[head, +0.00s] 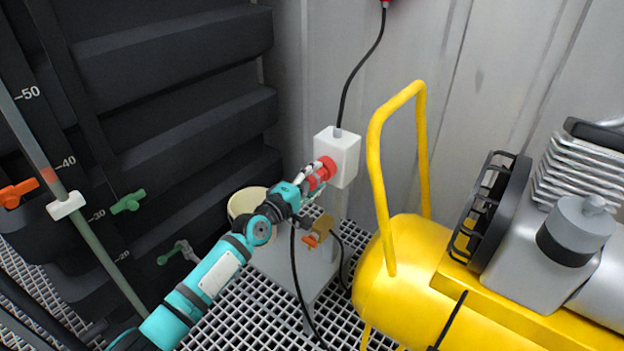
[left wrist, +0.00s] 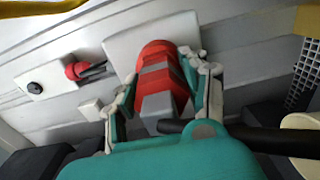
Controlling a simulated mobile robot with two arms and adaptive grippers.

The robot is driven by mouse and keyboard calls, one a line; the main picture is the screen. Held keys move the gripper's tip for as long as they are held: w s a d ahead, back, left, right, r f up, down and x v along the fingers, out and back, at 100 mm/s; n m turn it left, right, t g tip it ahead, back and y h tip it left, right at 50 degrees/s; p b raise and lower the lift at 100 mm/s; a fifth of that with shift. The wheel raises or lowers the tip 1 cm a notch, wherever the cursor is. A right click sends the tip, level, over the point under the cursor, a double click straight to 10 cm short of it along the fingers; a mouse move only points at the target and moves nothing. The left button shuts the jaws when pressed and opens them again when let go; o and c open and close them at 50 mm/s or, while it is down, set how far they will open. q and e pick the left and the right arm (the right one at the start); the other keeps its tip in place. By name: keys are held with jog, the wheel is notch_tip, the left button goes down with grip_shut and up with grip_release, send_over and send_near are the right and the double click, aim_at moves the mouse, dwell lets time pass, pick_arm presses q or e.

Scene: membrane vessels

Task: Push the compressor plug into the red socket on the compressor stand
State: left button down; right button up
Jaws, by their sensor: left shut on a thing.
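The compressor plug (head: 314,184), red with grey parts, is held between the fingers of my left gripper (head: 306,184), which is shut on it. In the left wrist view the plug (left wrist: 163,82) sits between both fingers of the gripper (left wrist: 165,104), its front towards the white box. The red socket (head: 327,166) is on the side of the white box (head: 343,150) on top of the compressor stand (head: 333,218). The plug is lined up with the socket and appears to meet it; I cannot tell how deep it sits. My right gripper is not in view.
The yellow compressor (head: 400,275) with its tall handle (head: 375,160) stands close right of the stand. A black cable (head: 357,72) rises from the box. A brass valve with an orange handle (head: 311,240) and a cream bucket (head: 236,208) are nearby. Dark tanks fill the left.

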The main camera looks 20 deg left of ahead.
pick_arm(q)
jog(key=shift+w, duration=0.15)
jog(key=c, duration=0.6)
grip_release()
